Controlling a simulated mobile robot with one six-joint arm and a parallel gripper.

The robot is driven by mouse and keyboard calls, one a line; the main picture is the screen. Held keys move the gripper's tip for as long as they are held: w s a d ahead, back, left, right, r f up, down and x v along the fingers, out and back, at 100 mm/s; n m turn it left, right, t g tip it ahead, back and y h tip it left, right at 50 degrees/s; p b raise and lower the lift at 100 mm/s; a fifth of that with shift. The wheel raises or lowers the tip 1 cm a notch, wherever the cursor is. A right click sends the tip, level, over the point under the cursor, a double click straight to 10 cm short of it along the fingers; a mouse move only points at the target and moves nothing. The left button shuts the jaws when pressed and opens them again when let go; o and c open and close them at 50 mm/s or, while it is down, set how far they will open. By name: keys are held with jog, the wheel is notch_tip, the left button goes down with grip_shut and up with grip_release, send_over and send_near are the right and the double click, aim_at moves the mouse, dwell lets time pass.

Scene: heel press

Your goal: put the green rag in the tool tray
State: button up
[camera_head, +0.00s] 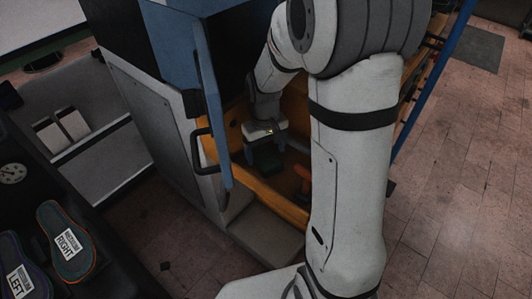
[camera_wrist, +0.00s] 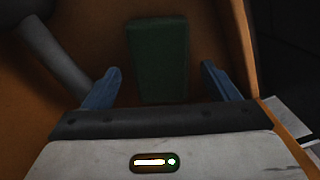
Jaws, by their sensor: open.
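The green rag (camera_wrist: 158,58) is a dark green, folded rectangular block in the wrist view. It lies between and beyond the two blue fingers of my gripper (camera_wrist: 161,70), with a gap on each side. In the head view the green rag (camera_head: 267,162) shows just below my gripper (camera_head: 265,150), which points down in the orange-walled space. My gripper is open and does not grip the rag. I cannot make out for certain which thing is the tool tray.
Orange walls (camera_head: 270,198) surround the gripper. A blue-edged door with a black handle (camera_head: 202,148) stands close on the left. A red-orange object (camera_head: 303,180) lies right of the rag. A grey rod-like thing (camera_wrist: 55,60) is left in the wrist view. Shoe insoles (camera_head: 66,242) lie far left.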

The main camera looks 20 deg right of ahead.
aim_at(265, 155)
notch_tip(265, 155, up, 10)
jog(key=p, duration=0.2)
jog(key=s+d+r+m+t, duration=0.1)
jog(key=s+r+m+t, duration=0.1)
jog(key=s, duration=1.3)
jog(key=shift+s+r+m, duration=0.2)
jog(key=shift+r+m, duration=0.1)
jog(key=shift+r, duration=0.45)
jog(key=shift+r, duration=0.1)
